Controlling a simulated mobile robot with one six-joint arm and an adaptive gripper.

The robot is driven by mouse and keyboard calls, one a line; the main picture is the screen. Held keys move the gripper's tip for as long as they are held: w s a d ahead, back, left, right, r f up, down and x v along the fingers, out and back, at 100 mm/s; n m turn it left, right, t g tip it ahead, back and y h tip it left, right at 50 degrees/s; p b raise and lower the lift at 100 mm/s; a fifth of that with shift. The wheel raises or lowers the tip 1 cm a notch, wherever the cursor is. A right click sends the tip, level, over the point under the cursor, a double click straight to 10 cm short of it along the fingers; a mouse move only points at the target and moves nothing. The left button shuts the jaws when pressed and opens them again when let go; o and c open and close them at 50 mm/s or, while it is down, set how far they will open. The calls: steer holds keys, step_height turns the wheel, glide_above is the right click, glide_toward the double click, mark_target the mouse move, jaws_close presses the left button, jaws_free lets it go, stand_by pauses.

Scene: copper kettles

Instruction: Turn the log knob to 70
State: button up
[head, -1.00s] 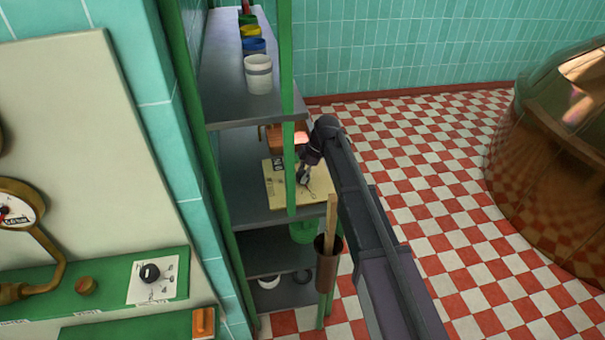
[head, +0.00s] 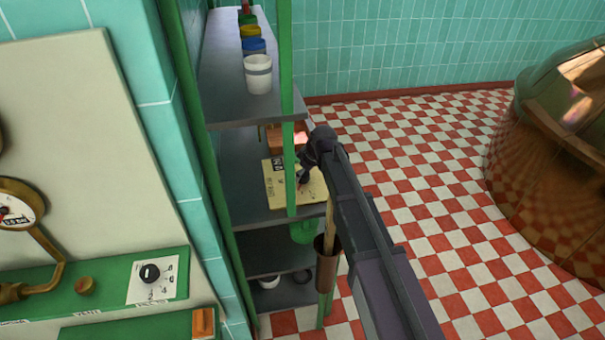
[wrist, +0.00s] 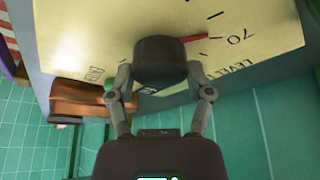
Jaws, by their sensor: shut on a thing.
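A dark round knob (wrist: 163,60) stands on a cream panel (wrist: 120,22) in the wrist view. Its red pointer points right, toward the tick beside the printed 70. Part of the word LEVEL shows below the 70. My gripper (wrist: 162,92) has its two fingers on either side of the knob and is shut on it. In the head view the cream panel (head: 278,193) lies on the middle shelf, and my gripper (head: 303,178) is over it. My arm hides part of the panel there.
A green post (head: 289,165) stands in front of the panel. White, blue and yellow containers line the upper shelf (head: 223,88). A copper block-like thing (head: 285,139) is behind the panel. Another black knob (head: 149,273) is at left. The checkered floor (head: 440,170) is open.

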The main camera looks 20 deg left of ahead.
steer(key=shift+s+m+t+h, duration=0.1)
steer(key=shift+m+t+h, duration=0.2)
steer(key=shift+m, duration=0.8)
steer(key=o, duration=1.1)
steer(key=shift+o, duration=0.2)
steer(key=shift+n, duration=0.3)
